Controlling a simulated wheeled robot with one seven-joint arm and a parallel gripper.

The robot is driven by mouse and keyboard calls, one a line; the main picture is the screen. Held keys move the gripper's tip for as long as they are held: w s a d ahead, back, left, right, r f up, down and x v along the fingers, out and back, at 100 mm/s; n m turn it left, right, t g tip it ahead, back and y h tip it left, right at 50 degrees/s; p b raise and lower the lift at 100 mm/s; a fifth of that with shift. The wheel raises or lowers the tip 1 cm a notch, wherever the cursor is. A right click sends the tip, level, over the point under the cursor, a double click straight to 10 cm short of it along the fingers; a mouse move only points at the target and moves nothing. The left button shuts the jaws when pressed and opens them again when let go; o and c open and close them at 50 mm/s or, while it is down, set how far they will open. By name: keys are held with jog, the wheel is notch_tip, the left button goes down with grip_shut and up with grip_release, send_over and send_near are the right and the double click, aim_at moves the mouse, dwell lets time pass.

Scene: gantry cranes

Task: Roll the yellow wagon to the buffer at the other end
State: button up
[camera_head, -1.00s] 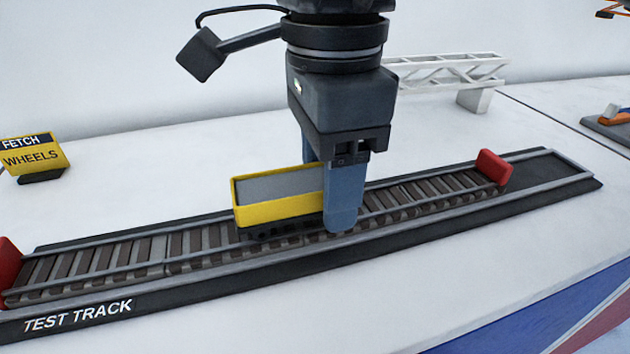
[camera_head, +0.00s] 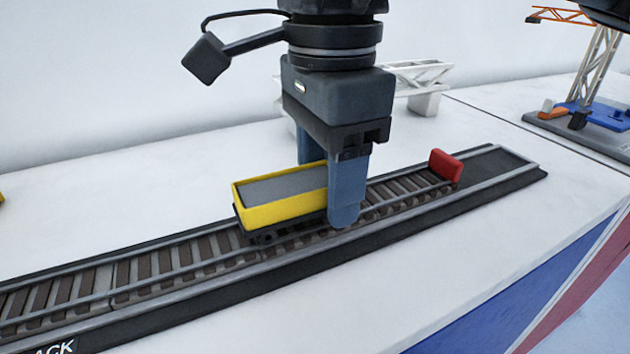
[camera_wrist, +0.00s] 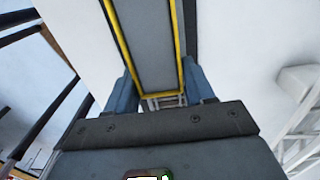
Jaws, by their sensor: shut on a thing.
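The yellow wagon (camera_head: 283,214), with a grey top, stands upright on the rails of the test track (camera_head: 180,296). My gripper (camera_head: 330,195) reaches down from above at the wagon's right end, its blue fingers on either side, shut on it. In the wrist view the wagon (camera_wrist: 145,40) runs between the two fingers (camera_wrist: 160,95). A red buffer (camera_head: 446,165) stands at the track's right end, with a stretch of bare rail between it and my gripper. The left part of the track is cut off by the picture's edge.
A white truss with a block foot (camera_head: 425,100) stands behind the track. An orange and grey crane on a blue base (camera_head: 598,115) is at the far right. The rails right of my gripper are clear up to the buffer.

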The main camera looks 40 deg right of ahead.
aim_at(427, 179)
jog(key=shift+s+d+f+b, duration=0.1)
jog(key=shift+s+d+b, duration=0.4)
jog(key=shift+d, duration=1.45)
jog(key=shift+s+d+f+b, duration=0.1)
jog(key=shift+s+d+b, duration=0.35)
jog(key=shift+d, duration=1.55)
jog(key=shift+s+d+b, duration=0.25)
jog(key=shift+d+b, duration=0.45)
jog(key=shift+d, duration=1.25)
jog(key=shift+s+d+f+b, duration=0.15)
jog(key=shift+d+f+b, duration=0.05)
jog(key=shift+d+b, duration=0.4)
jog(key=o, duration=1.2)
jog(key=shift+r, duration=0.15)
